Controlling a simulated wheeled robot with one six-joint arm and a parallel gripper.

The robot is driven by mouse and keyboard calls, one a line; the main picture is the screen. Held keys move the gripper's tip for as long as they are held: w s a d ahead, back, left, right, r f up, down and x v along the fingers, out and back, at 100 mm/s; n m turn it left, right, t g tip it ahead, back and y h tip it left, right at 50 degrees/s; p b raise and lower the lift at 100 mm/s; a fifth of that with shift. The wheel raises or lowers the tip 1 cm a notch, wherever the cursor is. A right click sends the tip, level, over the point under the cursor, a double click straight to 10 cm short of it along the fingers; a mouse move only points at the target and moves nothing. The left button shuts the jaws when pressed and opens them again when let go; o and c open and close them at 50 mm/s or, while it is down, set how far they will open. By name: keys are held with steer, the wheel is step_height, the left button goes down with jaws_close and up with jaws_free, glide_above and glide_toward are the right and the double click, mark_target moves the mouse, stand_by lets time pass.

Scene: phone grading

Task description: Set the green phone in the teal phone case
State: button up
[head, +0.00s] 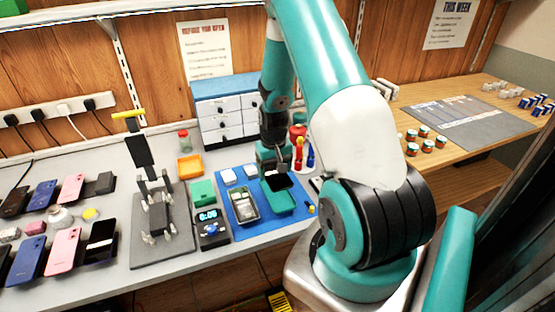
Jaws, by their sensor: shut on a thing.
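My gripper (282,170) is shut on a phone (278,183) with a dark face toward the camera. I take it for the green phone, but its back is hidden. The phone is at the far end of the teal phone case (281,205), which lies open on the blue mat. From this view I cannot tell whether the phone touches the case or is held just above it. My arm comes down from above, behind the phone.
The blue mat (239,226) also holds a grey-green tray (244,207) and small white boxes (229,176). A digital scale (210,226) and a green block (202,192) stand to the left. A drawer unit (222,118) is behind. Several phones lie far left.

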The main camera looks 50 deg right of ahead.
mark_target(277, 195)
steer(key=shift+s+d, duration=0.2)
steer(key=shift+d, duration=0.25)
steer(key=shift+f, duration=0.1)
step_height(277, 195, down, 7)
steer(key=b, duration=0.5)
steer(key=shift+s+a+r, duration=0.1)
steer(key=shift+s+r, duration=0.05)
steer(key=shift+r, duration=0.05)
stand_by(0.7)
steer(key=shift+f, duration=0.4)
stand_by(1.1)
steer(key=o, duration=1)
